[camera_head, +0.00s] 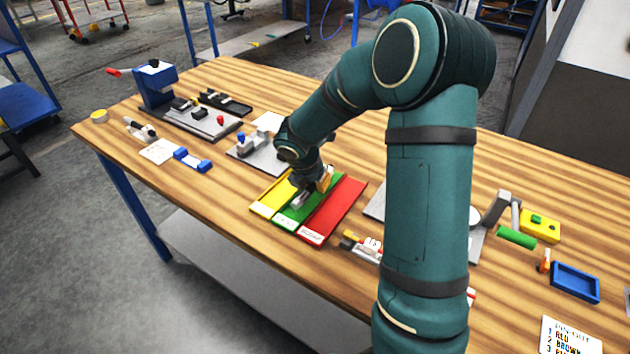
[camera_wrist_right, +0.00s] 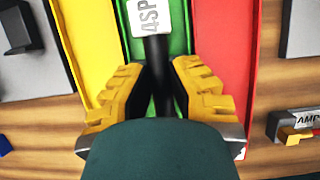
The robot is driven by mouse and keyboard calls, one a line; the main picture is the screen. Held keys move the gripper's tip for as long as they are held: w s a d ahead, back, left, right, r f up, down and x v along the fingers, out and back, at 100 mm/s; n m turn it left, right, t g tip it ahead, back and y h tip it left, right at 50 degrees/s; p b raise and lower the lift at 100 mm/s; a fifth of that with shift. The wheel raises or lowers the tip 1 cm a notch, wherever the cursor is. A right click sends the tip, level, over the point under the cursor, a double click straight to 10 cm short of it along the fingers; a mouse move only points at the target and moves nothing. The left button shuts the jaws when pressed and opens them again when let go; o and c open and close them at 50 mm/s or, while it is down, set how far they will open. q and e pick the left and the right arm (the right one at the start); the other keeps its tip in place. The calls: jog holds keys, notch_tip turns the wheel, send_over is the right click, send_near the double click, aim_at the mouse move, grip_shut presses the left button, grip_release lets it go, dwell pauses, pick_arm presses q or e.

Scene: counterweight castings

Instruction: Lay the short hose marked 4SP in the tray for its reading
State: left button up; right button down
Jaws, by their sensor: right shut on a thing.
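My right gripper (camera_head: 312,186) reaches down over the tray with yellow (camera_head: 264,203), green (camera_head: 287,219) and red (camera_head: 335,206) lanes. In the right wrist view the yellow fingers (camera_wrist_right: 158,88) are shut on a black hose (camera_wrist_right: 156,60) with a white tag reading 4SP (camera_wrist_right: 150,17). The hose lies lengthwise along the green lane (camera_wrist_right: 180,40), between yellow and red. Whether it rests on the lane floor or is slightly above it, I cannot tell. The fingers and wrist hide its near end. My left gripper is not in view.
Labelled parts (camera_head: 362,247) lie right of the red lane, near the front edge. A grey plate with a fitting (camera_head: 258,158) is to the left. A blue device (camera_head: 155,86) stands far left. A yellow box (camera_head: 540,225), a blue tray (camera_head: 575,282) and a printed card (camera_head: 568,338) are at right.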

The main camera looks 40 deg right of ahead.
jog(key=shift+f+b, duration=0.4)
jog(key=shift+f, duration=0.15)
dwell(0.4)
jog(key=c, duration=0.9)
grip_release()
jog(key=shift+c, duration=0.2)
jog(key=shift+r+p, duration=3.35)
jog(key=shift+r, duration=0.15)
jog(key=shift+r, duration=0.1)
